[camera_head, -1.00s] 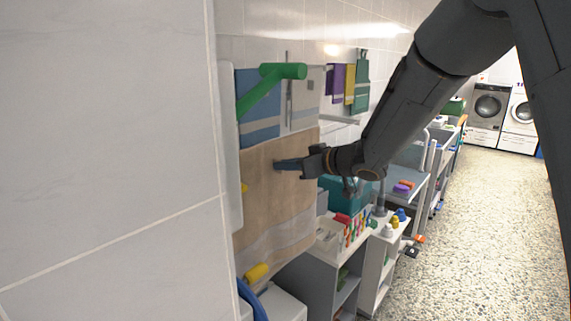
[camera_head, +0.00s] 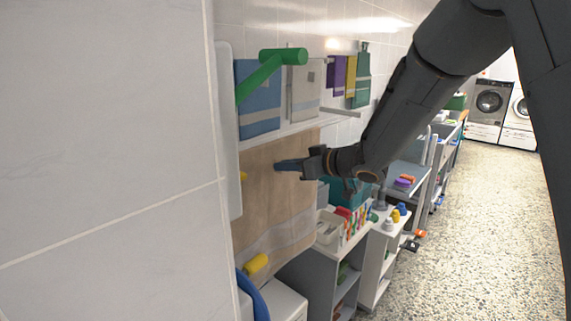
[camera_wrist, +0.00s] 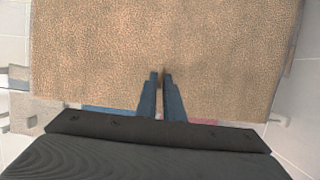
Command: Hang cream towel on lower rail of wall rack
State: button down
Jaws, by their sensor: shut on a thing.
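The tan-cream towel (camera_head: 275,195) hangs spread out in front of the wall, with a paler band near its bottom edge. My gripper (camera_head: 280,165) is shut on it at the near face, below its top edge. In the wrist view the towel (camera_wrist: 160,40) fills most of the upper picture and the closed fingertips (camera_wrist: 161,76) meet it. The end of the rack's lower rail (camera_head: 343,111) sticks out to the right of the towel. The rest of that rail is hard to make out, and I cannot tell whether the towel touches it.
Above hang a blue towel (camera_head: 258,95), a pale grey towel (camera_head: 306,90), and purple, yellow and green towels (camera_head: 361,80). Shelves with a bin of bottles (camera_head: 340,225) stand below right. Open floor (camera_head: 480,230) lies right.

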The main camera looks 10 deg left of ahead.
jog(key=c, duration=1.4)
grip_release()
jog(key=s+d+p, duration=0.3)
jog(key=s+d, duration=0.1)
jog(key=d, duration=0.3)
jog(key=shift+s+d+p, duration=0.3)
jog(key=shift+d+p, duration=0.05)
jog(key=shift+d, duration=0.05)
